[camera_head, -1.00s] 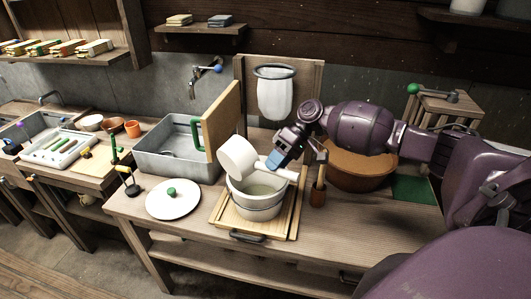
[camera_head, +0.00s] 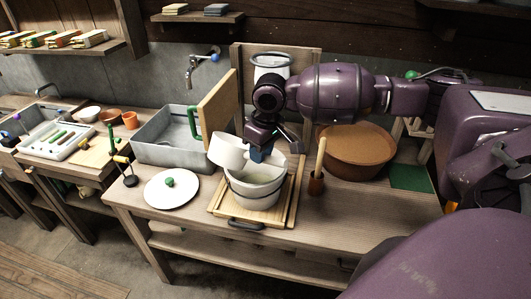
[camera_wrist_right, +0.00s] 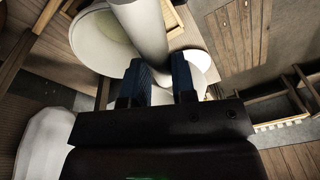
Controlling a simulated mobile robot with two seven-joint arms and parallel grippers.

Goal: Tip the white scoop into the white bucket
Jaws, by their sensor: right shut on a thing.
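The white scoop (camera_head: 228,150) is at the upper left rim of the white bucket (camera_head: 255,188), its cup tilted. I cannot tell whether it touches the rim or whether anything leaves it. My right gripper (camera_head: 260,153) is above the bucket, shut on the scoop's handle. In the right wrist view the blue fingertips (camera_wrist_right: 162,80) close on the pale handle (camera_wrist_right: 142,32), with the bucket (camera_wrist_right: 100,38) open behind it. The bucket stands upright on a wooden board. Part of its rim and the handle are hidden by my gripper in the head view. My left gripper is out of view.
A white lid (camera_head: 171,190) lies left of the board (camera_head: 289,205). A grey sink (camera_head: 168,150) with an upright wooden panel (camera_head: 219,108) stands behind left. A brown basin (camera_head: 357,150) and a small pot with a stick (camera_head: 316,184) are to the right. The table's front right is clear.

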